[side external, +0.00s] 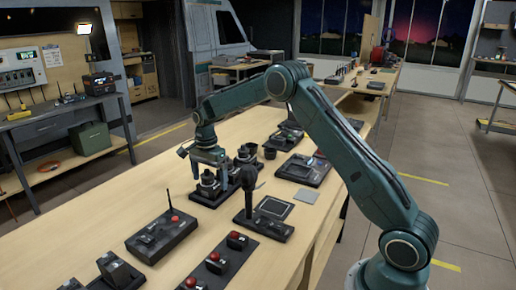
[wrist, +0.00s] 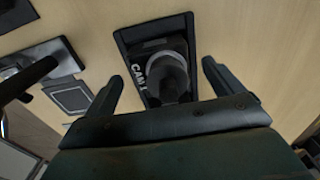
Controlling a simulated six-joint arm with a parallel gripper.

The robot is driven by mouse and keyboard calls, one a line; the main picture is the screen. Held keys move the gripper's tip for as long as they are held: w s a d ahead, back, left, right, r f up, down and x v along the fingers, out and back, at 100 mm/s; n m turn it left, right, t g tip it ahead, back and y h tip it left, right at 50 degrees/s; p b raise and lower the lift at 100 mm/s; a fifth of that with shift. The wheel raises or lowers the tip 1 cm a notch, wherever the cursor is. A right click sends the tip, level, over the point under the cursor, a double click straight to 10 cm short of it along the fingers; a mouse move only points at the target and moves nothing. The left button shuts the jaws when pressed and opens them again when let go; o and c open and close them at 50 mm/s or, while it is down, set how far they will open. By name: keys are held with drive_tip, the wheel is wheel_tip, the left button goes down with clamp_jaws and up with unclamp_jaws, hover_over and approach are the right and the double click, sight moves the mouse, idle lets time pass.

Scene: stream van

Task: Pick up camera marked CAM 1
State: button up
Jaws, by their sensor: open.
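The camera marked CAM 1 (wrist: 168,76) is a dark, round-bodied device with white lettering on its side. It sits on a black base (wrist: 125,40) on the wooden table. In the side external view the camera (side external: 208,179) stands under my gripper (side external: 209,163). In the wrist view my gripper (wrist: 162,69) is open, with one finger on each side of the camera and gaps visible between. The gripper body hides the near part of the base.
A black microphone-like device (side external: 248,178) stands close to the right on its own base, beside a flat grey panel (side external: 275,207). A box with an antenna (side external: 161,236) and red-buttoned units (side external: 217,263) lie nearer.

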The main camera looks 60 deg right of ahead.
drive_tip(key=shift+f, duration=0.1)
idle(0.4)
drive_tip(key=c, duration=1.4)
drive_tip(key=shift+c, duration=0.2)
wheel_tip(320, 180, up, 20)
